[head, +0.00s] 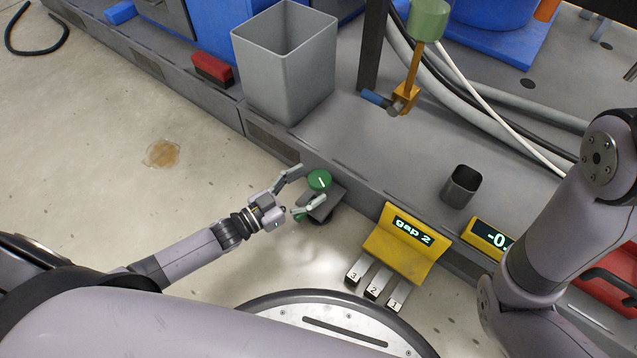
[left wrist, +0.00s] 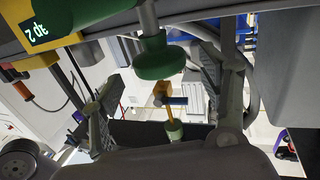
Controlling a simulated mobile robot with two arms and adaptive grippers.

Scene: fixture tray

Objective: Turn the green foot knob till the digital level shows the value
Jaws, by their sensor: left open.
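The green foot knob (head: 319,180) has a white mark on top and sits on a grey foot beside the grey base's edge. It also shows in the left wrist view (left wrist: 160,60). My left gripper (head: 300,191) is open, its fingers to the left of and around the near side of the knob; I cannot tell whether they touch it. The digital level (head: 482,230) is yellow with a dark screen starting "-0."; my right arm hides the rest. A yellow display (head: 400,253) reads "gap 2". My right gripper is out of view.
Grey blocks marked 3, 2 and 1 (head: 373,284) lie below the yellow display. A grey bin (head: 285,70), a dark cup (head: 461,187) and an orange post with a green top (head: 428,20) stand on the base. The floor at left is open, with a brown stain (head: 161,153).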

